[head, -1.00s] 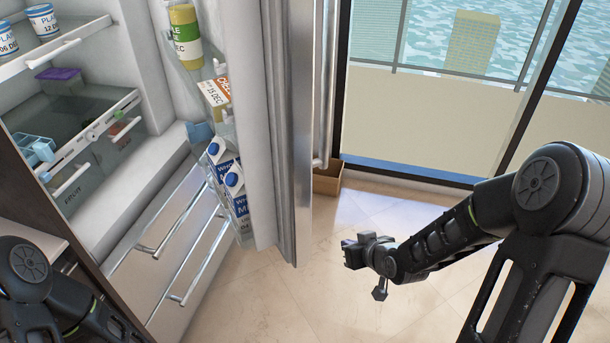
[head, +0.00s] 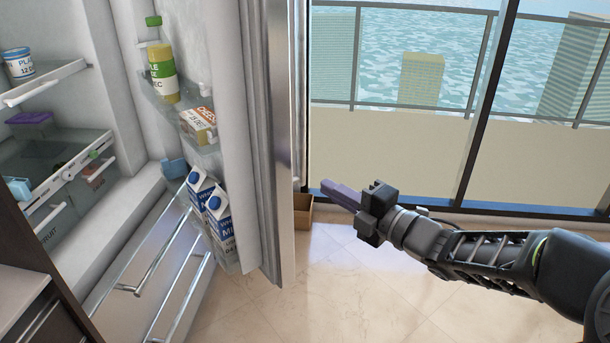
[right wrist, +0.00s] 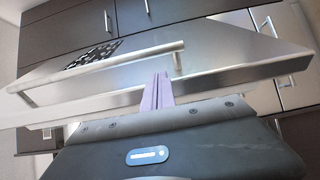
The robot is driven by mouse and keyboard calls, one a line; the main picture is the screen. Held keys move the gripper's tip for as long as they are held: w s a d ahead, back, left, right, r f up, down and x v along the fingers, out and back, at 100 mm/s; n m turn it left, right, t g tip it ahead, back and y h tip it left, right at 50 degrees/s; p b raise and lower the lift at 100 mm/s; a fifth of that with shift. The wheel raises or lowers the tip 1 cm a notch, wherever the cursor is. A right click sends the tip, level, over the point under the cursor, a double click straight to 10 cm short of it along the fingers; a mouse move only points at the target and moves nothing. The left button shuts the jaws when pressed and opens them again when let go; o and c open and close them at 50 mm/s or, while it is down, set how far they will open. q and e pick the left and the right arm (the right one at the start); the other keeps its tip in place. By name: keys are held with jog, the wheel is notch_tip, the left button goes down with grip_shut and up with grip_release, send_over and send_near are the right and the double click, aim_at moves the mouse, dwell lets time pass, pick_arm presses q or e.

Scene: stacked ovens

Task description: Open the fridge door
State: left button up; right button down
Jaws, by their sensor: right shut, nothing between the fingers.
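The fridge door (head: 282,150) stands wide open in the head view, its metal edge facing me and its inner shelves showing on the left side. The fridge interior (head: 75,150) is exposed at the far left. My right gripper (head: 340,194) is to the right of the door, shut and empty, with a gap of floor and window between it and the door. In the right wrist view, the closed fingers (right wrist: 157,92) point towards an oven or counter front with a bar handle (right wrist: 110,60). My left gripper is not in view.
The door shelves hold a green-capped bottle (head: 162,62), a cheese box (head: 198,122) and milk cartons (head: 220,222). Drawers with bar handles (head: 160,250) sit below the fridge space. A small brown box (head: 303,212) stands by the window. The tiled floor (head: 340,290) is clear.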

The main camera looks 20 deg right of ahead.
aim_at(298, 171)
jog(key=p+x, duration=0.1)
jog(key=x, duration=0.8)
jog(key=shift+w+a, duration=0.15)
jog(key=shift+w, duration=0.25)
